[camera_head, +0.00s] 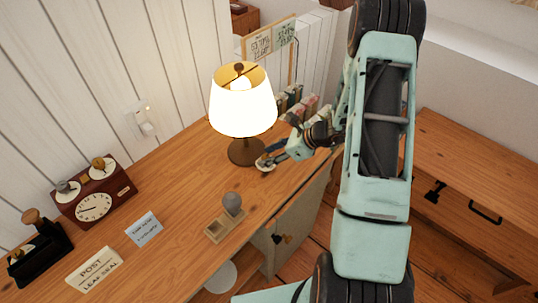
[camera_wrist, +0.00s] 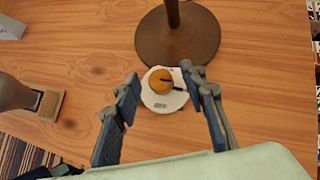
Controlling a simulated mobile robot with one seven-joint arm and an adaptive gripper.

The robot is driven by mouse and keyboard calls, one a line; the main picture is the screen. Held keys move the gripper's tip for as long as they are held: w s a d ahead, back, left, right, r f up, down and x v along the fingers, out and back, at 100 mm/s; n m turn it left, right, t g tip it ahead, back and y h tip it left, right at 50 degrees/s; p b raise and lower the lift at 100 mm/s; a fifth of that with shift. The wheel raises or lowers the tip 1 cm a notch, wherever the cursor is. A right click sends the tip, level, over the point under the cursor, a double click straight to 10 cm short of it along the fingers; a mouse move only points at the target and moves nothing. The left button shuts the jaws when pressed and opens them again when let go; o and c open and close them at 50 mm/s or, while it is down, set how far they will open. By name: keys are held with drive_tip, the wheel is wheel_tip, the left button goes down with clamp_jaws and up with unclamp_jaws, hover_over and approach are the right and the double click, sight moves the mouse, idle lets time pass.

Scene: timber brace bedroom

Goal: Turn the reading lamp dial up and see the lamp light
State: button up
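The reading lamp (camera_head: 242,105) stands on the wooden desk, and its white shade glows brightly. Its round brown base (camera_wrist: 178,38) shows at the top of the wrist view. The dial (camera_wrist: 161,80) is a small orange-brown knob with a dark pointer on a white round plate (camera_wrist: 158,101), in front of the lamp base. My gripper (camera_wrist: 162,88) is open, with one blue-padded finger on each side of the plate; the right fingertip is close to the knob's pointer. I cannot tell whether it touches. In the head view my gripper (camera_head: 272,160) is beside the lamp base, partly hiding the dial.
A clock box (camera_head: 94,194), a stamp (camera_head: 38,252), a card (camera_head: 143,229), a sign (camera_head: 94,270) and a small wooden stand with a grey knob (camera_head: 226,216) are on the desk. Clear desk lies left of the lamp.

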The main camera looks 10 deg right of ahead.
drive_tip(key=v, duration=1.2)
